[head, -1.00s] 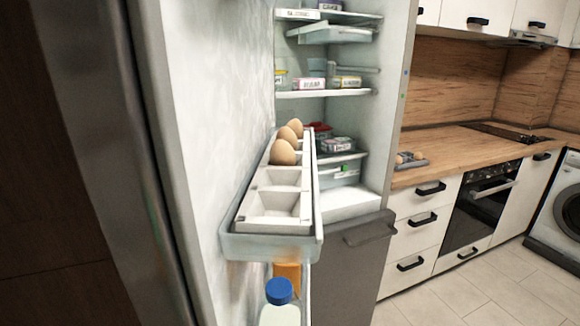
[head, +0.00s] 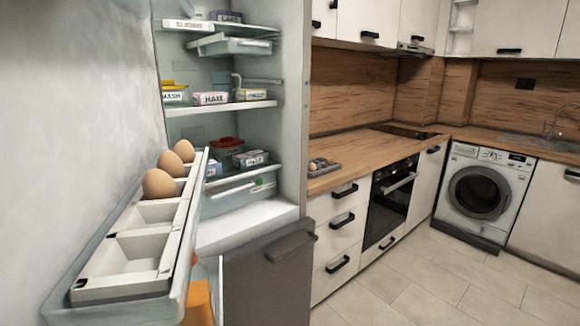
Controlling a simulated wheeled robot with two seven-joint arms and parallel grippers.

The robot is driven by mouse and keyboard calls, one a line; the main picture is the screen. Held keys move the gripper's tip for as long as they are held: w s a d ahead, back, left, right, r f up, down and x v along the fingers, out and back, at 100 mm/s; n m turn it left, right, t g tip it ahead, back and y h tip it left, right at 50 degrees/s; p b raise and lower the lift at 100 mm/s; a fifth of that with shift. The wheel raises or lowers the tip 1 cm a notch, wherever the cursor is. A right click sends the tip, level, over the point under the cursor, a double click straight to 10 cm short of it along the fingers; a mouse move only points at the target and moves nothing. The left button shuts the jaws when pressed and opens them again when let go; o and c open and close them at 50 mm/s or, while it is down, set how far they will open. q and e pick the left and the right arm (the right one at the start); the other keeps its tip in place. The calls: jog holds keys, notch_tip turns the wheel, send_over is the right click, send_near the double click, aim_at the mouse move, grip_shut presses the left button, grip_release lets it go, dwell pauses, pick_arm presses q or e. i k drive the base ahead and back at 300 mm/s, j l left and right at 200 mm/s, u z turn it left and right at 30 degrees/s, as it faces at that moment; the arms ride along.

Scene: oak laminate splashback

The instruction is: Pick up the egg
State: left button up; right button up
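Three brown eggs sit in the white egg rack (head: 135,254) on the open fridge door's shelf, in the head view. The nearest egg (head: 159,185) is largest in view, the middle egg (head: 171,163) is behind it, and the farthest egg (head: 184,151) is at the back. The front cups of the rack are empty. Neither of my grippers shows in this view.
The open fridge (head: 228,200) stands at left, with boxes and containers on its shelves. An orange item (head: 197,303) is below the egg rack. The wooden counter (head: 370,150) runs right of the fridge, mostly clear. A washing machine (head: 480,195) stands farther right. The tiled floor (head: 430,280) is open.

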aim_at(312, 168)
jog(key=i+l+u, duration=0.45)
jog(key=l, duration=0.2)
jog(key=i+l+u, duration=0.4)
jog(key=l, duration=0.45)
jog(key=i+l+u, duration=0.25)
jog(key=l+u, duration=0.2)
jog(key=l, duration=0.45)
jog(key=i+l+u, duration=0.1)
jog(key=l+u, duration=0.35)
jog(key=l, duration=0.5)
jog(key=k+l+u, duration=0.1)
jog(key=l+u, duration=0.35)
jog(key=l, duration=0.5)
